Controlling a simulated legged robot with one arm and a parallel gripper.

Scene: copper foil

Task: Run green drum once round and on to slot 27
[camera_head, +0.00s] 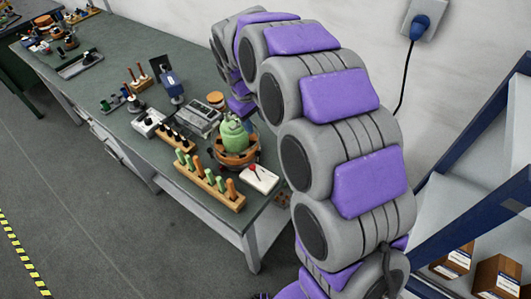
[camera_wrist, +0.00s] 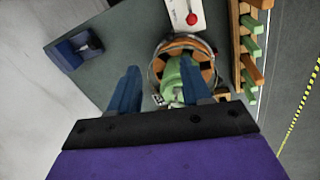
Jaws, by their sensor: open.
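The green drum (camera_head: 233,140) is a rounded green body with a knob-like top. It stands at the orange-brown round base (camera_head: 238,160) near the table's front right corner. In the wrist view the base shows as a ring with dark segments (camera_wrist: 205,46), and the green drum (camera_wrist: 172,78) lies partly behind the right finger. My gripper (camera_wrist: 160,78) is open, its two blue fingers pointing toward the base. The right finger overlaps the drum in the picture; I cannot tell whether they touch. The left finger is clear of it. No slot number is readable.
A white box with a red knob (camera_head: 262,179) stands close to the base. A wooden rack of green and orange pegs (camera_head: 210,190) lies along the table's front edge. Other tools and racks crowd the green tabletop (camera_head: 95,85). A blue-framed shelf (camera_head: 470,180) stands at right.

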